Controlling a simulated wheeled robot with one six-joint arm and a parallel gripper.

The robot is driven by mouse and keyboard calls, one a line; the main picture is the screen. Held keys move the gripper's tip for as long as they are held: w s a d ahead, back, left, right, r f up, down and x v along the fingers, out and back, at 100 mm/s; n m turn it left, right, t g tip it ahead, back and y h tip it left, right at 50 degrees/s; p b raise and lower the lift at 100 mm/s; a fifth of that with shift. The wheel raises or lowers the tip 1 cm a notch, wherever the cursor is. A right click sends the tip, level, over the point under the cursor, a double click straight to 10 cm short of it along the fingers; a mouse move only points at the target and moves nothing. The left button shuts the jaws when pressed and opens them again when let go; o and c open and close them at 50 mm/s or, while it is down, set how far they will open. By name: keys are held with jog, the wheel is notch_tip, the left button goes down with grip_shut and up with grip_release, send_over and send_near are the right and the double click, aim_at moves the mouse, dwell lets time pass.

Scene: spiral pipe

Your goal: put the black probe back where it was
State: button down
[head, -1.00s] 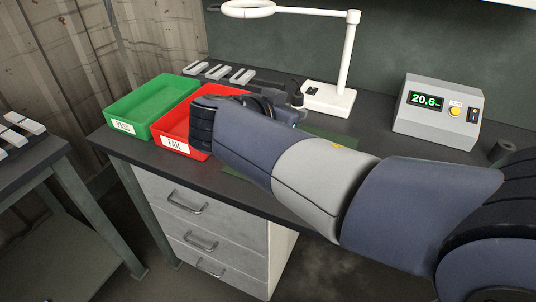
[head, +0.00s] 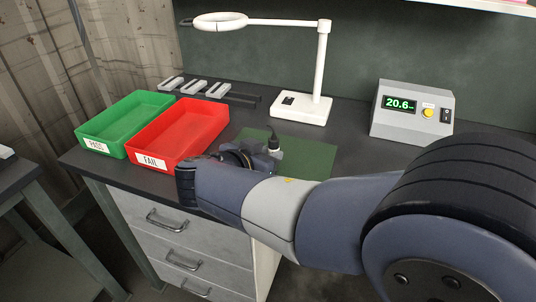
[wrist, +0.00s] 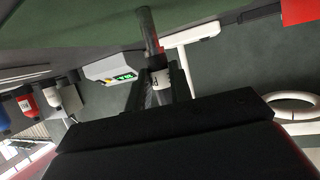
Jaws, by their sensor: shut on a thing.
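The black probe (head: 273,141) is held in my gripper (head: 268,153), upright or nearly so, with a thin dark cable at its top in the head view. In the wrist view the probe (wrist: 149,32) stands between the two fingers of my gripper (wrist: 158,88), which are shut on it. A white label with a dark letter, perhaps A, shows on it. In the head view my gripper is in front of the green mat (head: 312,157), right of the red FAIL bin. My wrist partly hides the fingers, and I cannot tell the probe's height above the mat.
The red FAIL bin (head: 216,118) and green PASS bin (head: 92,134) stand at left. Behind them, grey parts (head: 193,87) lie by a dark strip. A white magnifier lamp (head: 318,60) stands behind the mat. A grey meter (head: 385,125) reading 20.6 stands at right.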

jog(key=c, duration=1.3)
grip_release()
jog(key=shift+o, duration=0.2)
jog(key=shift+r, duration=0.15)
jog(key=v, duration=1.2)
jog(key=shift+p, duration=0.45)
